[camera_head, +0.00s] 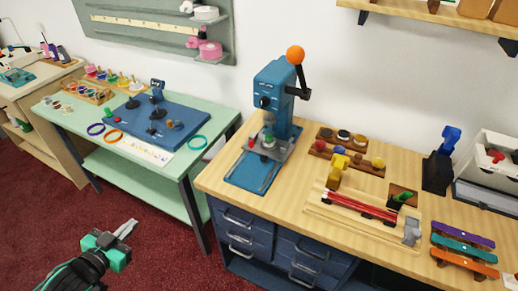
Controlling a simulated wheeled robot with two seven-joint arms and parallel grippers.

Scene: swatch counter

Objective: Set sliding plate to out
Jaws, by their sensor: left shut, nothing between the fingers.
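A blue press (275,95) with an orange-knobbed lever (295,56) stands at the left end of the wooden counter. A grey plate (286,149) sits low at its front, with a small red part and a green part on it; this looks like the sliding plate. A blue base with rails (250,172) reaches from it toward the counter's front edge. My left gripper (130,228) is shut and empty. It is over the red carpet at lower left, well apart from the press. My right gripper is not in view.
The wooden counter (290,195) also holds a tray of round pieces (345,150), a wooden jig with red rails (360,207) and colored strips (463,257). A mint-green table (60,115) with a blue board (165,125) stands left. Carpet (40,190) lies open before it.

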